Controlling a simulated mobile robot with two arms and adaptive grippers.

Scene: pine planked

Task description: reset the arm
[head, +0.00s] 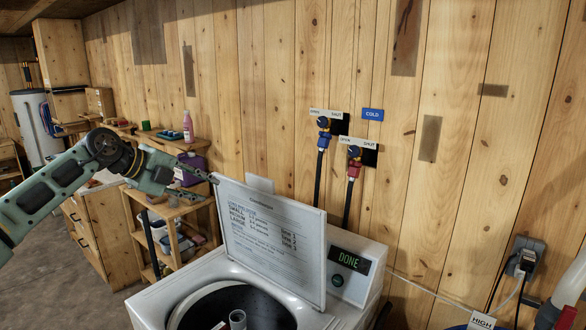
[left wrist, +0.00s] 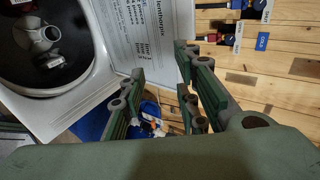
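My left arm comes in from the left in the head view. Its gripper (head: 208,188) is at the upper left edge of the raised washer lid (head: 270,238), above and beside the washer; contact with the lid cannot be told. In the left wrist view the two green fingers (left wrist: 160,75) stand apart with nothing between them, and the lid (left wrist: 155,35) lies beyond their tips. The washer (head: 150,305) has its lid up, with an open dark drum and an agitator (head: 237,318) inside. The drum also shows in the left wrist view (left wrist: 75,75). My right gripper is not in view.
The washer's panel display (head: 350,260) reads DONE. Blue and red valves with hoses (head: 323,122) are on the plank wall behind. A wooden shelf (head: 172,212) with a pink bottle (head: 188,127) stands behind my gripper. An outlet (head: 525,258) is at right.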

